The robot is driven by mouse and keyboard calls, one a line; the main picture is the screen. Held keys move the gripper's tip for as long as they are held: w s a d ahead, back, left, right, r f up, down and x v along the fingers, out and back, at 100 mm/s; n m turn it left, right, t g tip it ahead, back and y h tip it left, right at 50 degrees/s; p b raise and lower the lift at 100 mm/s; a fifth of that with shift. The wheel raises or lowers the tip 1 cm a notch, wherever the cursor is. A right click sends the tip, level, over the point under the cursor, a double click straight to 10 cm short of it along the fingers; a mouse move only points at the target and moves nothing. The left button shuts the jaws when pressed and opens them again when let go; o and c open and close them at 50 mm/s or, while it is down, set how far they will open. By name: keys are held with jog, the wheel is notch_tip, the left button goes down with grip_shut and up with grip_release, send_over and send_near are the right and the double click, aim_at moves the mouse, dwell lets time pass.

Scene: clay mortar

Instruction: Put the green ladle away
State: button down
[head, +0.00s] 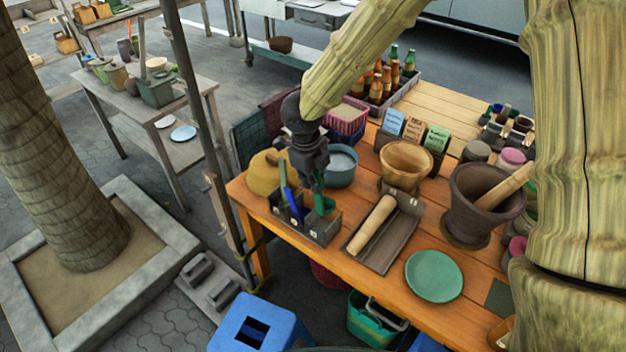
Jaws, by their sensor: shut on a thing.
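My gripper (316,184) is above the right part of a dark grey divided holder (318,238) at the left front of the wooden table. It is shut on the green ladle (323,204), which hangs below the fingers. The ladle's lower part is at the holder's right compartment; I cannot tell whether it touches the bottom. A blue utensil (286,188) stands upright in the holder to the left of the ladle. My gripper hides the ladle's upper part.
A teal bowl (341,172) and a tan rounded thing (263,172) stand close behind the holder. A dark tray (373,252) with a rolling pin (372,226) lies to its right. A green plate (434,276) and a mortar (470,222) stand further right.

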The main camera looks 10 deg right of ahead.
notch_tip(320, 180, down, 4)
jog(key=shift+f+b, duration=0.15)
jog(key=shift+b, duration=0.8)
jog(key=shift+w+f+b, duration=0.1)
jog(key=shift+f+b, duration=1.25)
jog(key=shift+f, duration=1.3)
jog(key=c, duration=1.5)
grip_release()
jog(key=shift+r, duration=0.1)
